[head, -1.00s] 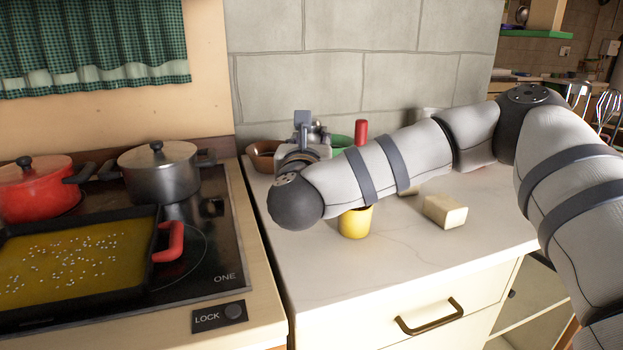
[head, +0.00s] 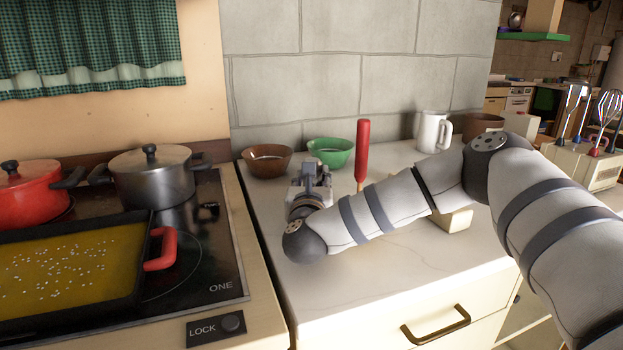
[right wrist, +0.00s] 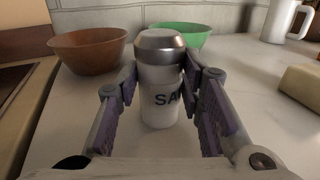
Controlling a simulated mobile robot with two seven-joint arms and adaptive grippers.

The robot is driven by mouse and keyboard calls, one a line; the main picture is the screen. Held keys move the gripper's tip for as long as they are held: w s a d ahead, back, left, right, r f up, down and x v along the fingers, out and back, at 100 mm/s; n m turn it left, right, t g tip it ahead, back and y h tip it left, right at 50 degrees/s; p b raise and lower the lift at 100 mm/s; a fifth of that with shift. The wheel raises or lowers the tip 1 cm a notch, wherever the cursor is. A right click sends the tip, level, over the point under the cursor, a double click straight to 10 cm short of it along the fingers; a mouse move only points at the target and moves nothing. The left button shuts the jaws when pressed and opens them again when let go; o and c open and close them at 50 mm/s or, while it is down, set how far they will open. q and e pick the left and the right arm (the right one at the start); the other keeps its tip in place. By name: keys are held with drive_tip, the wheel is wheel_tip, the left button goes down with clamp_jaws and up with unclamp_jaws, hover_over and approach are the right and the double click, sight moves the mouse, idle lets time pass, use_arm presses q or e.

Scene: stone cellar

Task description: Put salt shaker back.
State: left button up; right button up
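The salt shaker (right wrist: 159,90) is white with a silver cap and the letters "SA" showing. It is upright in the right wrist view, between the two fingers of my right gripper (right wrist: 160,88). The fingers press close on both its sides, and the gripper looks shut on it. The shaker's base is at or just above the counter; I cannot tell whether it touches. In the head view my right gripper (head: 309,182) is low over the counter (head: 355,285), in front of two bowls, and mostly hides the shaker. My left gripper is not in view.
A brown bowl (head: 267,162) and a green bowl (head: 331,153) stand behind the gripper. A red-handled utensil (head: 362,148) stands close to its right. A pale block (head: 456,221) and a white mug (head: 431,131) are farther right. The stove with pots and a pan (head: 75,270) is left.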

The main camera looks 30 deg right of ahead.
drive_tip(key=o, duration=0.3)
drive_tip(key=shift+o, duration=0.2)
drive_tip(key=shift+r, duration=0.25)
drive_tip(key=v, duration=1.2)
drive_tip(key=shift+f+p, duration=0.1)
drive_tip(key=shift+p, duration=0.25)
